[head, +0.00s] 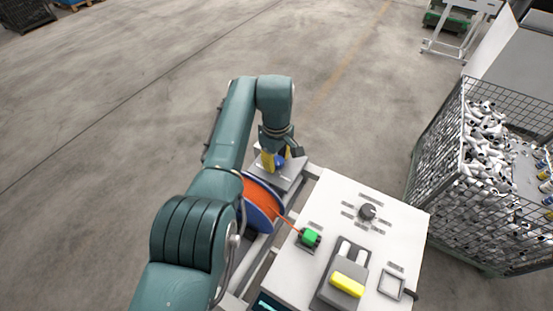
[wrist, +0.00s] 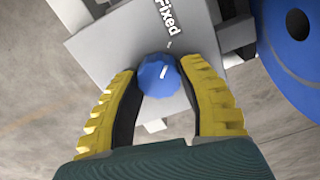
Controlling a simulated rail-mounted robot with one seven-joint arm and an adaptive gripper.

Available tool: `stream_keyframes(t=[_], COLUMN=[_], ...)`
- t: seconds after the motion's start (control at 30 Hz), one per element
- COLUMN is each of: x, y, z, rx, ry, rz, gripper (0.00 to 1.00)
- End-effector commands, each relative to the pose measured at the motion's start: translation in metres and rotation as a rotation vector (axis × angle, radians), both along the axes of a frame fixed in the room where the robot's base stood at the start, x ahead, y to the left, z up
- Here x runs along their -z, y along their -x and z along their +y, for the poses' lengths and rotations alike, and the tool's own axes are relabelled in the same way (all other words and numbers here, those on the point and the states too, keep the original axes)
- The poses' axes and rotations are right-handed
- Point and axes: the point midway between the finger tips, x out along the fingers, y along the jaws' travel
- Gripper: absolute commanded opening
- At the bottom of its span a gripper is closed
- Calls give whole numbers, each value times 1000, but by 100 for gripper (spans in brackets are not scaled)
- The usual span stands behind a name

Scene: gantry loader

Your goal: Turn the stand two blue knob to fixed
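The blue knob (wrist: 158,77) sits on a grey stand plate (wrist: 105,40) in the wrist view. A white mark shows on the knob, and the printed word "Fixed" lies just above it, with a short white tick between them. My gripper (wrist: 156,82) has its yellow ribbed fingers spread on both sides of the knob. The fingertips are at the knob's sides; whether they touch it I cannot tell. In the head view my gripper (head: 270,160) points down at the stand, and the blue knob (head: 280,160) is partly hidden by the fingers.
A blue-rimmed reel with orange line (head: 262,203) stands close to the stand. A white control box (head: 345,205) carries a black dial (head: 367,211), a green connector (head: 309,237) and a yellow block (head: 347,285). A wire cage (head: 440,140) of white parts stands right. Floor at left is clear.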

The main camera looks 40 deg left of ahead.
Motion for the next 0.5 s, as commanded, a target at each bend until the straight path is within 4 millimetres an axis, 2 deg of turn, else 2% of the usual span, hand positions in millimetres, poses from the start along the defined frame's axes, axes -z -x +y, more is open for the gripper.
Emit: stream_keyframes(t=[0.03, 0.13, 0.4, 0.5], x=[3, 2, 1, -6], y=[1, 1, 0, 0], z=[0, 0, 0, 0], rx=[-2, -1, 0, 1], ry=[1, 1, 0, -1], rz=[4, 3, 1, -1], gripper=[49, 68, 69, 69])
